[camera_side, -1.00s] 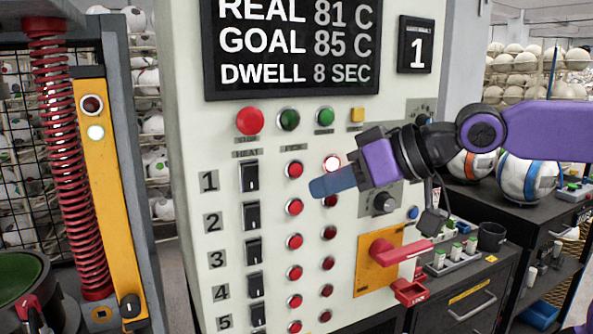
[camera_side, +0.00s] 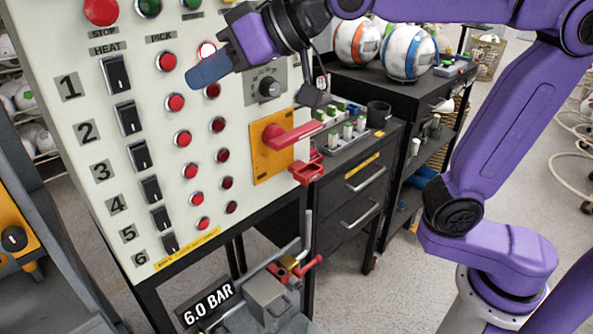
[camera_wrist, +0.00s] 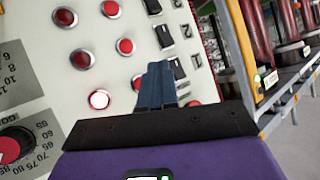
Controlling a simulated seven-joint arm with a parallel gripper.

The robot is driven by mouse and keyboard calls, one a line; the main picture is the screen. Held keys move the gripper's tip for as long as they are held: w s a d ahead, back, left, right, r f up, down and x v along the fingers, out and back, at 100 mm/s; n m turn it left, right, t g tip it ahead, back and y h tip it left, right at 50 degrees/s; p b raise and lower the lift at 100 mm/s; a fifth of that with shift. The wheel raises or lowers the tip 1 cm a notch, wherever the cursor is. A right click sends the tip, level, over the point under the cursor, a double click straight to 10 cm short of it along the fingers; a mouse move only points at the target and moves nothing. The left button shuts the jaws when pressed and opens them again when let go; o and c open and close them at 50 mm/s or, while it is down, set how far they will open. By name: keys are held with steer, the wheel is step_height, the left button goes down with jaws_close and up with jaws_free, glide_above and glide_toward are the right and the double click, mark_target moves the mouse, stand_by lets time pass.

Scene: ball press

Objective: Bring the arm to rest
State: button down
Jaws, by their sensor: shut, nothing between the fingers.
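My gripper (camera_side: 212,70) is at the upper left of the side view, in front of the control panel (camera_side: 228,150). Its blue fingers are together with nothing between them. They point left across the panel, near the top of the red button columns, just below a lit button (camera_side: 207,50). In the wrist view the closed fingers (camera_wrist: 157,85) reach over the panel, with the lit button (camera_wrist: 99,99) to their left. I cannot tell whether the fingertips touch the panel. My purple arm is bent, reaching from the base at right.
A dark drawer cabinet (camera_side: 350,195) and a bench with balls (camera_side: 408,52) stand behind. A pipe assembly (camera_side: 270,295) is below the panel.

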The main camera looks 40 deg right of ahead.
steer(key=s+d+f+n+g+h, duration=0.25)
steer(key=s+d+f, duration=0.25)
steer(key=f, duration=0.3)
steer(key=s+d+f+n+g+h, duration=0.1)
steer(key=s+d+f+g, duration=0.25)
steer(key=f, duration=0.35)
steer(key=s+d+f+n+g+h, duration=0.1)
steer(key=s+d+f+n+h, duration=0.1)
steer(key=s+d+f, duration=0.2)
steer(key=s+d+f+n+g+h, duration=0.1)
steer(key=s+d+f, duration=0.4)
steer(key=s+d, duration=0.5)
steer(key=shift+s+f+n+g+h, duration=0.35)
steer(key=shift+s+n+g, duration=0.3)
steer(key=shift+s, duration=0.25)
steer(key=shift+r, duration=0.1)
